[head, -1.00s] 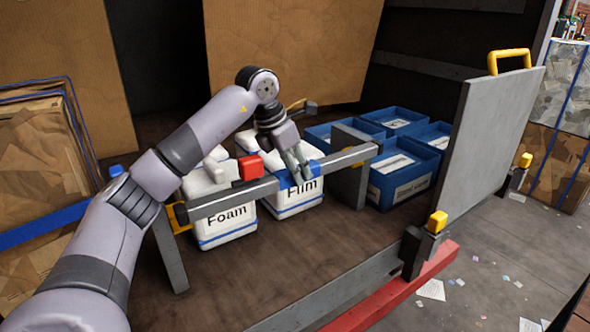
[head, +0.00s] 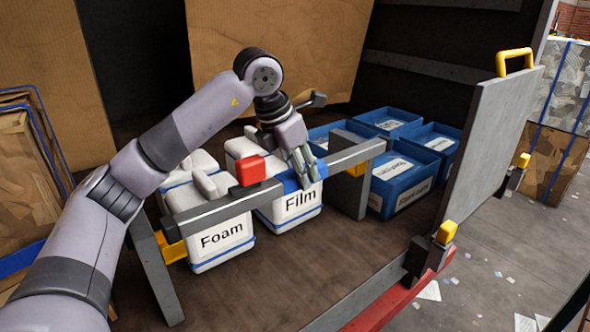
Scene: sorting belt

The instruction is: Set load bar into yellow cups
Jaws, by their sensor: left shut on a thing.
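The load bar (head: 345,159) is a long grey bar with a blue band and a red block (head: 250,170) on top. My left gripper (head: 306,176) is shut on the bar at its blue band, reaching down from above. One yellow cup (head: 172,249) is on the left grey post, below the bar's left end in the picture. The other yellow cup (head: 357,169) shows partly by the right grey plate, just under the bar's right part. The bar appears raised above both cups, though the exact gap is hard to tell. My right gripper is not in view.
White bins labelled Foam (head: 222,240) and Film (head: 299,203) stand behind and under the bar. Several blue bins (head: 388,190) stand at the back right. A grey panel with a yellow handle (head: 515,60) stands at right. A red rail (head: 385,305) runs along the front.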

